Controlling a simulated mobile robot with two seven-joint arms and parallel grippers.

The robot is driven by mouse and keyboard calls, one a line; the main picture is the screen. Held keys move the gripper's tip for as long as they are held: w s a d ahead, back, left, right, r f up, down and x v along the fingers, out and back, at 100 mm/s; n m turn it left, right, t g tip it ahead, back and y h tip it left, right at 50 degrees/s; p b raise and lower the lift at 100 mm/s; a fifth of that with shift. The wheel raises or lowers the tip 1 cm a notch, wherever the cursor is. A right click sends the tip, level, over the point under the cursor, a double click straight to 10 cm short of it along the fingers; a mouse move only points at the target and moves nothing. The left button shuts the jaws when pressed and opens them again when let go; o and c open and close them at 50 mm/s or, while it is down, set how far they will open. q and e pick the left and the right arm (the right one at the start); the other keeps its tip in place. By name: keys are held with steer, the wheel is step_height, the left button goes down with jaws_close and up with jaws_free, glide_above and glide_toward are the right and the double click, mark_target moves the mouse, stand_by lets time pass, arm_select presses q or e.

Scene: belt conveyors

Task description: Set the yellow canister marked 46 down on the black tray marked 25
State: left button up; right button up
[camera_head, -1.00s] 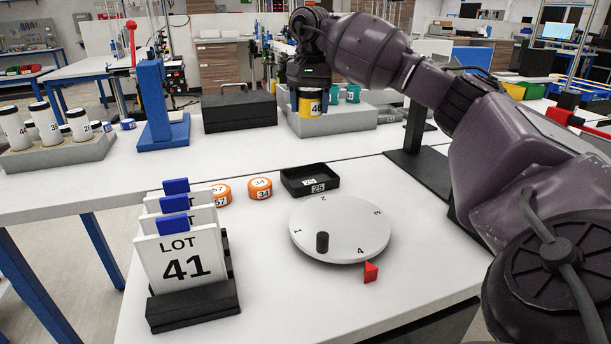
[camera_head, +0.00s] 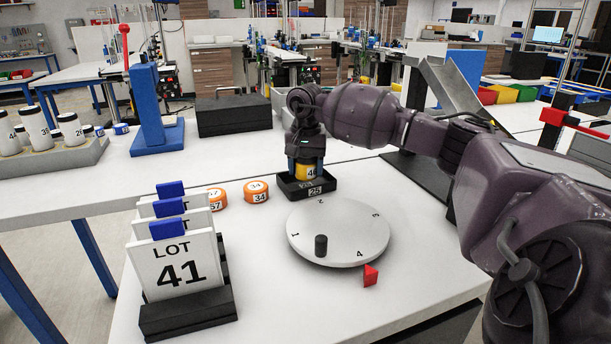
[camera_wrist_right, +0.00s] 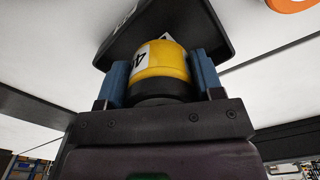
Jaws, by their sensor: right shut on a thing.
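The yellow canister marked 46 (camera_head: 305,172) is between the fingers of my right gripper (camera_head: 306,168), which is shut on it. It also shows in the right wrist view (camera_wrist_right: 160,62), between two blue fingers. The canister is upright at the black tray marked 25 (camera_head: 316,190), within its outline in the head view. I cannot tell whether its base touches the tray floor. The tray's wall also shows in the right wrist view (camera_wrist_right: 217,35). My left gripper is not in view.
A white round turntable (camera_head: 340,235) with a black peg stands in front of the tray. Orange discs marked 34 (camera_head: 256,192) and 57 (camera_head: 216,199) lie left of it. A LOT 41 card holder (camera_head: 185,312) stands front left. A black case (camera_head: 234,115) stands behind.

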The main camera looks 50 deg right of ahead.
steer(key=shift+f, duration=1.2)
steer(key=shift+f, duration=0.25)
steer(key=o, duration=0.8)
steer(key=shift+r, duration=0.1)
step_height(320, 180, up, 12)
steer(key=shift+r+p, duration=0.15)
steer(key=shift+p, duration=0.15)
